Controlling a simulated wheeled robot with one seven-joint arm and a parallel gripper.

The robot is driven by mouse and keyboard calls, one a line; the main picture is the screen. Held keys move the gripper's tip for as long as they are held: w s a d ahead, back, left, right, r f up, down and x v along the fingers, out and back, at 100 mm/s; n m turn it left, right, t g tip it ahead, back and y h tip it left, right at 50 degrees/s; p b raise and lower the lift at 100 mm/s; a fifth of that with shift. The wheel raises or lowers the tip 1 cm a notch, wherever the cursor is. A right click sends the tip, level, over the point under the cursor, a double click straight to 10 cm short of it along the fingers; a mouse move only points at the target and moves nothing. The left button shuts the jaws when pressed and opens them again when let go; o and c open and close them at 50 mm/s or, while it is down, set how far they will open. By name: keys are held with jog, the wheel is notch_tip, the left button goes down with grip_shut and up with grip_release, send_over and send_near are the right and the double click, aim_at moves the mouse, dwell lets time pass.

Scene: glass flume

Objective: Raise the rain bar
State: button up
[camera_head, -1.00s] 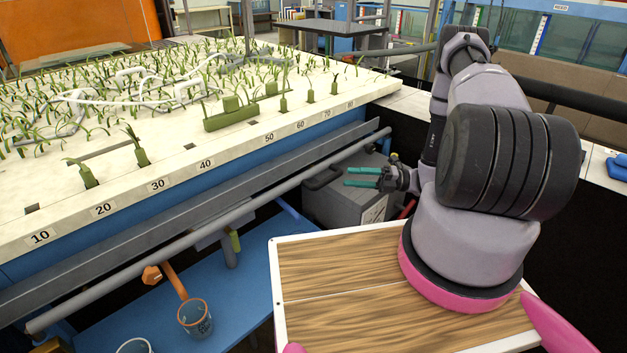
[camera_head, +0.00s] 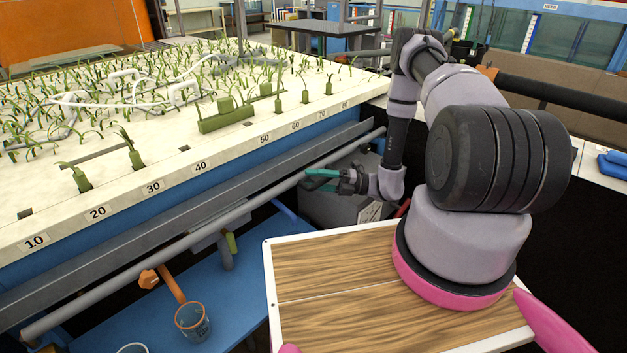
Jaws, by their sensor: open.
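A long grey bar (camera_head: 225,219), which may be the rain bar, runs level along the front of the white planted bed. My gripper (camera_head: 310,180) has teal fingers and is open and empty. It is at the right half of this bar, with its fingertips pointing left. The fingertips overlap the bar's edge in the picture. I cannot tell whether they touch it or whether the bar lies between them. No other bar is clearly recognisable as the rain bar.
The white bed (camera_head: 120,194) carries green plants and a number scale along its edge. Below the bar are an orange handle (camera_head: 171,285), a blue shelf (camera_head: 245,290) and a clear cup (camera_head: 192,322). A grey box (camera_head: 335,208) stands behind my gripper.

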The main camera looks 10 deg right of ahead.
jog(key=shift+a, duration=0.1)
grip_shut()
dwell(1.4)
